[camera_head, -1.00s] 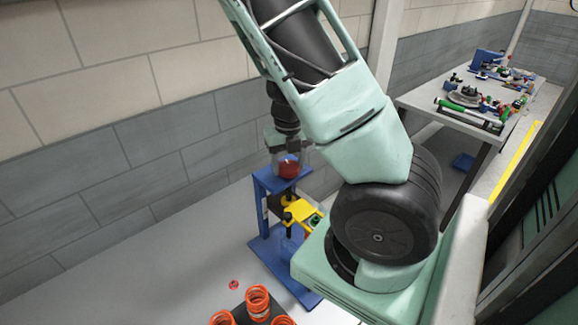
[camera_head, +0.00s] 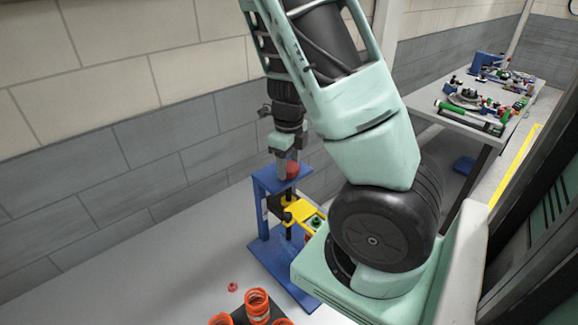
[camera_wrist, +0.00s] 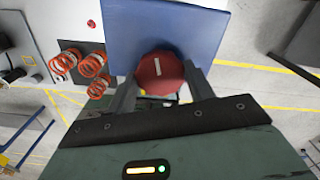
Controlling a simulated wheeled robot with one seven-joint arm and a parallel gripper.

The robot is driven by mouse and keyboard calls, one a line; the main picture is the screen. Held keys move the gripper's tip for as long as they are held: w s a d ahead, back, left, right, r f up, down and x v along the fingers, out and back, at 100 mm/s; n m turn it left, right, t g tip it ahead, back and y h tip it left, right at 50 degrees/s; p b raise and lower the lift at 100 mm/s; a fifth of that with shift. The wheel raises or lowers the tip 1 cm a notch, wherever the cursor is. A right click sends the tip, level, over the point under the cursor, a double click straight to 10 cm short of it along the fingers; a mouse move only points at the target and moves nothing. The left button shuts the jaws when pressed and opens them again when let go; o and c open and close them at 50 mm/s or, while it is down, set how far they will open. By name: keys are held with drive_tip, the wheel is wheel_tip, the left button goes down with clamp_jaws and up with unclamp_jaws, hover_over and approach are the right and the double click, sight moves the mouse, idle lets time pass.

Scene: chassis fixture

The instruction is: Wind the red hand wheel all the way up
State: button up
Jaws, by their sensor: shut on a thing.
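The red hand wheel (camera_head: 291,169) sits on top of the blue fixture frame (camera_head: 268,184). In the wrist view the wheel (camera_wrist: 160,76) shows a white mark on its face, set nearly upright in the picture. My gripper (camera_head: 286,165) points down over the fixture. Its two fingers stand on either side of the wheel in the wrist view (camera_wrist: 162,88) and are shut on it. A yellow part (camera_head: 298,210) is on the fixture below the wheel, around a dark upright shaft. My arm hides part of the fixture's right side.
Orange springs (camera_head: 257,305) stand on a dark plate in front of the fixture. A small red piece (camera_head: 232,287) lies on the table left of them. A grey block wall (camera_head: 160,170) is close behind. A second table (camera_head: 440,93) with tools stands at the back right.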

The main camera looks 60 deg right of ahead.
drive_tip(key=n+b, duration=0.1)
drive_tip(key=n, duration=0.4)
drive_tip(key=shift+f, duration=0.1)
drive_tip(key=n+b, duration=0.1)
drive_tip(key=n, duration=0.3)
drive_tip(key=n+b, duration=0.1)
drive_tip(key=n, duration=0.3)
drive_tip(key=shift+n, duration=0.8)
drive_tip(key=shift+b, duration=0.3)
